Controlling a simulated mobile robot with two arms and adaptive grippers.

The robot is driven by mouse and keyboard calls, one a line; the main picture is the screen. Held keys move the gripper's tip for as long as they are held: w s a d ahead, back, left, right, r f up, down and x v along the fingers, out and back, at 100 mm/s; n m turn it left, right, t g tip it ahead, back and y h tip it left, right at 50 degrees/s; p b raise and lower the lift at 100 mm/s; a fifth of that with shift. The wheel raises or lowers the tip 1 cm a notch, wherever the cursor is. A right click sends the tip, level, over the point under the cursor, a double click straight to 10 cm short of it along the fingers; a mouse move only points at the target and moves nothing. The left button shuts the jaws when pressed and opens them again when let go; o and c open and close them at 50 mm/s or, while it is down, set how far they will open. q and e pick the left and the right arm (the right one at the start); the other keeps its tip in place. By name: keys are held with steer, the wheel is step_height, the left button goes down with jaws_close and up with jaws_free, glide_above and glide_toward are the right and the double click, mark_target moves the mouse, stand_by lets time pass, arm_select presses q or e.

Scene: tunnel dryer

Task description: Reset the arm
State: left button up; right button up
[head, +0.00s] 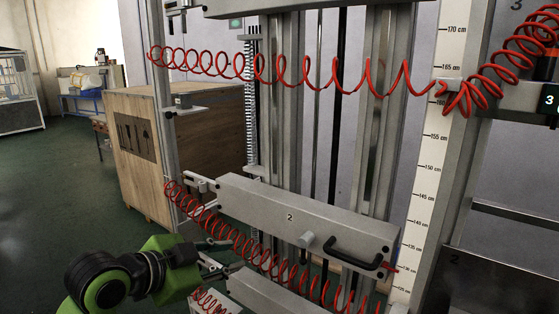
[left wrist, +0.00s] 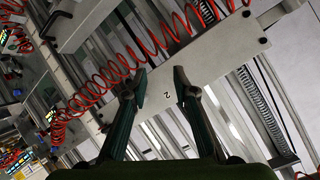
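My left arm (head: 125,280), green and black, comes in at the lower left of the head view. My left gripper (head: 227,255) is open and empty, pointing at the left part of the grey box marked 2 (head: 290,218). In the left wrist view the gripper's two fingers (left wrist: 159,80) stand apart with nothing between them, and the box marked 2 (left wrist: 225,62) shows behind. I cannot tell the exact gap to the box. My right gripper is not in view.
A red coiled hose (head: 215,232) hangs close to my left gripper; another red coil (head: 290,72) crosses above. The box has a black handle (head: 352,252). A height scale (head: 432,150) stands at right. A wooden crate (head: 145,165) stands behind; green floor (head: 50,190) is clear at left.

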arm_select(q)
steer(key=s+a+f+n+g+y, duration=0.2)
steer(key=s+a+f+n+y, duration=0.15)
steer(key=s+f, duration=0.75)
steer(key=s+a+f+n+g+y, duration=0.2)
steer(key=s+f+n, duration=0.4)
steer(key=f, duration=0.9)
steer(key=s+a+f+n+g+y, duration=0.1)
steer(key=s+a+f, duration=0.15)
steer(key=s, duration=0.45)
steer(key=s+a+f+n+g+y, duration=0.1)
steer(key=s+a+f+g, duration=0.1)
steer(key=s+f, duration=0.35)
steer(key=s+f+g+b, duration=0.1)
steer(key=s+f+b, duration=0.15)
steer(key=f, duration=1.25)
steer(key=s+f+b, duration=0.1)
steer(key=f+b, duration=0.2)
steer(key=f, duration=1.2)
steer(key=s+a+f+b, duration=0.1)
steer(key=s+f+b, duration=0.1)
steer(key=s+f, duration=0.6)
steer(key=s+a+f+g+b, duration=0.1)
steer(key=s+f+b, duration=0.2)
steer(key=s+f, duration=0.6)
step_height(320, 180, down, 4)
steer(key=shift+a+f, duration=0.1)
steer(key=shift+a, duration=0.25)
steer(key=shift+w, duration=0.1)
